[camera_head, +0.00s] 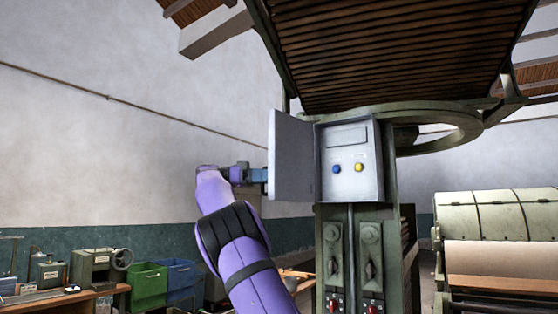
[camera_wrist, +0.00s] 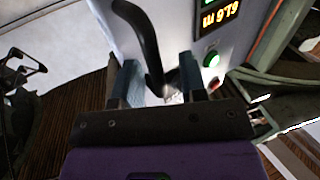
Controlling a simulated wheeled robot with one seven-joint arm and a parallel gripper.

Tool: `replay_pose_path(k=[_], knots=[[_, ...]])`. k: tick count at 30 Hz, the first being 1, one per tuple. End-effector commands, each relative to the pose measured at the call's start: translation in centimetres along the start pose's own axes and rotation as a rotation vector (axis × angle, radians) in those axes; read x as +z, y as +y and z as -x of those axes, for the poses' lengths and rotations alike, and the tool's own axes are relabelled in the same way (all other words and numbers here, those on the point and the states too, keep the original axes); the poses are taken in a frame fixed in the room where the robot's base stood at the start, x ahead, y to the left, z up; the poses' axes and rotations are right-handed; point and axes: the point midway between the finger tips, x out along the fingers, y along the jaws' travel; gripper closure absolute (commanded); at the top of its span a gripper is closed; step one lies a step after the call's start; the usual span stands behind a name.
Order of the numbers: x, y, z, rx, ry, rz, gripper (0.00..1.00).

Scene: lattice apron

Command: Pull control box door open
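The grey control box (camera_head: 368,192) sits on a green post, and its door (camera_head: 292,157) stands swung wide open to the left. The box's inside shows a blue and a yellow button. In the wrist view the door's outer face (camera_wrist: 178,22) carries a black curved handle (camera_wrist: 146,40). My gripper (camera_wrist: 158,72) is at this handle, its two blue fingers apart on either side of it, with gaps showing. In the head view my gripper (camera_head: 260,174) is at the door's left side, its fingertips partly hidden by the door.
The outer face carries a lit display (camera_wrist: 219,17) and a green button (camera_wrist: 211,59). Below the box are switches and levers (camera_head: 370,270). A cream roller machine (camera_head: 495,215) stands at right. The wall area left of the door is clear.

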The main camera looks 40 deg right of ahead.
Motion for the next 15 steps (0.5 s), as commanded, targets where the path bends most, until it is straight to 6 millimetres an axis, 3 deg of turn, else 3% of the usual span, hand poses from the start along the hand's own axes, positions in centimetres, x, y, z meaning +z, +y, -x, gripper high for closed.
replay_pose_path(k=[1,6,15], knots=[[-1.2,0.3,-0.3,-0.002,0.005,-0.018,0.63],[-2.6,0.5,-0.6,-0.002,0.006,-0.024,0.63],[-3.2,1.6,-1.1,-0.004,0.006,-0.022,0.63]])
